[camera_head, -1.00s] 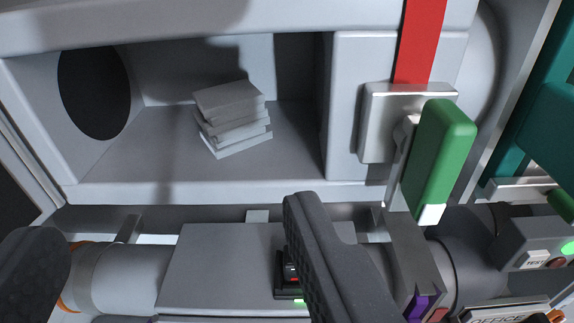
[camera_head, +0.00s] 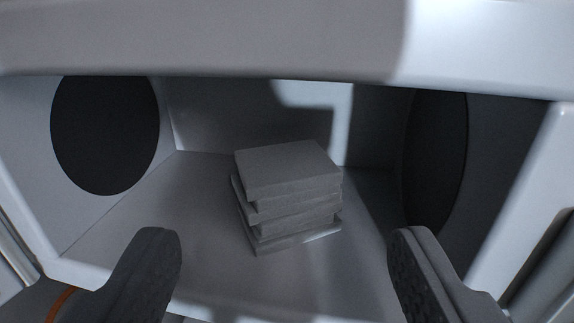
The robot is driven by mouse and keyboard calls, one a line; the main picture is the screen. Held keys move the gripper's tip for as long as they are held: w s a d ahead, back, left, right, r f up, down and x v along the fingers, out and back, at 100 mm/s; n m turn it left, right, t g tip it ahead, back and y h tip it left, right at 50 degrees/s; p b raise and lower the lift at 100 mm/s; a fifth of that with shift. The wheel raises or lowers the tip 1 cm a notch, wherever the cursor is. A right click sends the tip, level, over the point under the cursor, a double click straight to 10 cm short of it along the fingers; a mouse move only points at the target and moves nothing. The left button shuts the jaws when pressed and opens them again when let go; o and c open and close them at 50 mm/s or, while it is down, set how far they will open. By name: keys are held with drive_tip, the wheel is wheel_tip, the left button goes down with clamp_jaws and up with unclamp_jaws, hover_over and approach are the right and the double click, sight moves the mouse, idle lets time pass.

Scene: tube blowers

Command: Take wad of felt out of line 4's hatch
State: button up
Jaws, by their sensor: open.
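The wad of felt (camera_head: 290,195) is a grey stack of several flat, slightly shifted layers. It sits on the floor of the open hatch (camera_head: 200,235), near the middle. My gripper (camera_head: 287,265) is open and empty at the front of the hatch. Its left finger is left of the wad and its right finger is right of it, both nearer the camera and apart from it. The felt's far side is hidden.
A dark round tube opening (camera_head: 105,135) is in the hatch's left wall, and another (camera_head: 436,160) is in the right wall. The hatch's upper edge (camera_head: 290,50) runs across above, and its right frame (camera_head: 530,220) stands beside my right finger. Floor around the felt is bare.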

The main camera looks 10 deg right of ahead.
sight(291, 191)
drive_tip(key=shift+w+d, duration=0.25)
drive_tip(key=shift+w, duration=1.1)
drive_tip(key=shift+w+d, duration=0.25)
drive_tip(key=shift+w, duration=1.05)
drive_tip(key=shift+f, duration=0.1)
drive_tip(key=c, duration=0.7)
